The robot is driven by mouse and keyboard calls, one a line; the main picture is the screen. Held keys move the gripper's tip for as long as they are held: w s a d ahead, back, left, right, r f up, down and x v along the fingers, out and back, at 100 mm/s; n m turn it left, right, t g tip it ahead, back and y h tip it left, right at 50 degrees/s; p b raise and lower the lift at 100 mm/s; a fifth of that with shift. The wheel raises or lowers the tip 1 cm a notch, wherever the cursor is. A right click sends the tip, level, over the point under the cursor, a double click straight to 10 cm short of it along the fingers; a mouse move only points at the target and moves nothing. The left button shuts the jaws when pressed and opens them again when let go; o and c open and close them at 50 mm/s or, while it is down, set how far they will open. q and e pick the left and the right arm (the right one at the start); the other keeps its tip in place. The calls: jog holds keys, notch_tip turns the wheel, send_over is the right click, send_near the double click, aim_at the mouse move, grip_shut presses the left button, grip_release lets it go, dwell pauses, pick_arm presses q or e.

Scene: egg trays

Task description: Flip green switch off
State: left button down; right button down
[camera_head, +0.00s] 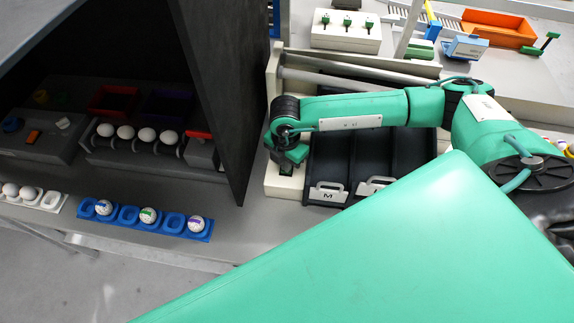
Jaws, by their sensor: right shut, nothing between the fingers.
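A cream-white box (283,187) stands just right of the dark cabinet wall, with a small dark green switch (286,170) on its top. My right arm reaches in from the right, and its right gripper (293,158) is shut and empty, pointing down right over the switch. The gripper partly hides the switch, so I cannot tell which way it is set or whether the fingers touch it. Another white box (345,42) with 3 green switches sits at the back. My left gripper is not in view.
A dark cabinet (232,110) holds several white eggs (125,132) in a rack. A blue tray (128,217) with 3 marked eggs lies in front. Black bins with white handles (326,194) stand right of the switch box. An orange bin (498,29) is at the back right.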

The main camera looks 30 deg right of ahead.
jog(key=shift+f, duration=0.3)
jog(key=shift+r, duration=0.2)
jog(key=shift+r+p, duration=0.5)
jog(key=shift+r, duration=0.35)
jog(key=shift+r+p, duration=1.25)
jog(key=shift+r, duration=1.25)
